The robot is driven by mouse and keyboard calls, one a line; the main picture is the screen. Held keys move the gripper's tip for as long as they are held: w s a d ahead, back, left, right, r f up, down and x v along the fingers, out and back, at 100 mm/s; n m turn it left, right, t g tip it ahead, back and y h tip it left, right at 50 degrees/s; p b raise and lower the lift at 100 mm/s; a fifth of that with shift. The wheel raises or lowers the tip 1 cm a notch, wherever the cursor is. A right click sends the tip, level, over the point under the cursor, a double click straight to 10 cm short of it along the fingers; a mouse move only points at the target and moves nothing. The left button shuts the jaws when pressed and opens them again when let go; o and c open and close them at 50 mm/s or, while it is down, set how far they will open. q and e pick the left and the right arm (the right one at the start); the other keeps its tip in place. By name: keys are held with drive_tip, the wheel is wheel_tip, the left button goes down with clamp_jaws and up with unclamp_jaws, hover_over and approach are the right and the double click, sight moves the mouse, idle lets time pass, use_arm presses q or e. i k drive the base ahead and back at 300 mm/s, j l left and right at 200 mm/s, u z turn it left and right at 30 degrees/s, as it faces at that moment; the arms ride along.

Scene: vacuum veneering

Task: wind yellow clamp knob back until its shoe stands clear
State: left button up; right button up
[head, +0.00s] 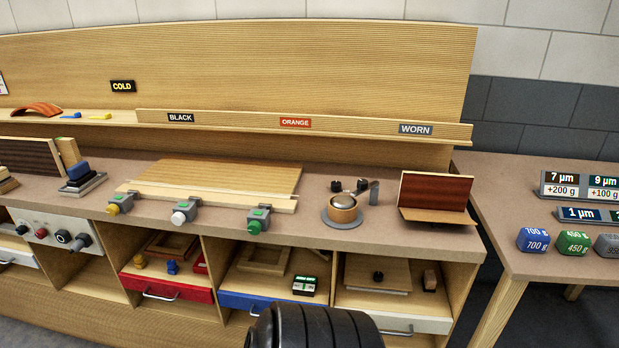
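The yellow clamp knob (113,208) is on the leftmost of three small grey clamps along the bench's front edge. Its clamp body (126,199) sits against the front strip of a light wooden panel (215,180). The shoe is too small to make out, so I cannot tell whether it touches the strip. The white-knob clamp (184,212) and green-knob clamp (257,219) stand to its right. Neither gripper shows in the head view. A black ribbed part of my own arm is at the bottom centre, well below and right of the yellow knob.
A blue-topped block (80,174) stands left of the yellow clamp. A control panel (50,237) with knobs is below left. A copper-coloured pot (342,210) and a dark red panel (436,190) stand to the right. Open cubbies with drawers lie below the bench.

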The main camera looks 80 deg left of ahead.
sight(112, 210)
drive_tip(key=u, duration=3.5)
